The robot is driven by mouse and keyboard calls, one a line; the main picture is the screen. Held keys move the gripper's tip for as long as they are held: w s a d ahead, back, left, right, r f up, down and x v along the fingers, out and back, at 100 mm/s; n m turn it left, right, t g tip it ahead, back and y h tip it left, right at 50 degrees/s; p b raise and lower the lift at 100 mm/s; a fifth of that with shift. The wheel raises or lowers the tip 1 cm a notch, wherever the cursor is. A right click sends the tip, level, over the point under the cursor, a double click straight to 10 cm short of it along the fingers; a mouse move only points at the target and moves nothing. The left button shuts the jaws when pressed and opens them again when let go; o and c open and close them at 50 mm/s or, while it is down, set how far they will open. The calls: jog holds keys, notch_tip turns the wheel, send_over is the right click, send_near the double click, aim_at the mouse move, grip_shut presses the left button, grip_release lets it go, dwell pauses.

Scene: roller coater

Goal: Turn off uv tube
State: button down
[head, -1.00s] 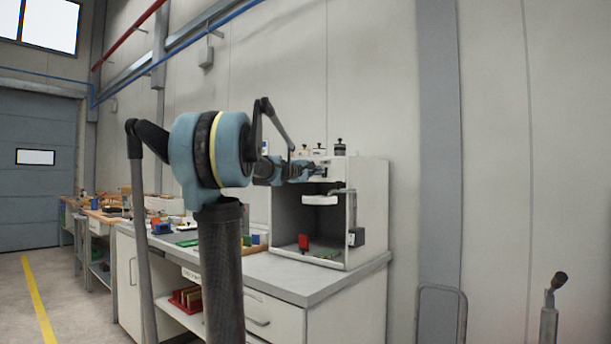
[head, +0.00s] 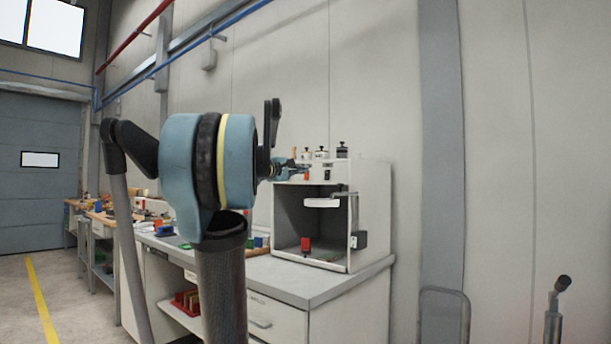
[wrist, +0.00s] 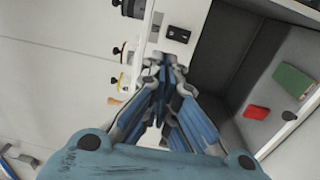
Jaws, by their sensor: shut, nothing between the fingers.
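An open-fronted white cabinet (head: 374,200) stands on the grey bench, with a dark grey inside. Its upper front panel carries a small black switch (head: 327,174), which also shows in the wrist view (wrist: 178,33). A small orange part (head: 306,176) shows near my gripper. My gripper (head: 303,168) is at the panel, left of the black switch in the head view. In the wrist view my gripper (wrist: 166,62) has its fingertips together and empty, just below the switch in the picture. I cannot make out a uv tube or whether it is lit.
Several black-topped jars (head: 342,150) stand on the cabinet's top. A red block (head: 306,244) and a green piece (wrist: 293,80) lie inside it. A black box (head: 358,240) is at its right front edge. A white part (head: 322,202) hangs under its ceiling.

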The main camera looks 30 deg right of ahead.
jog(key=shift+v, duration=0.95)
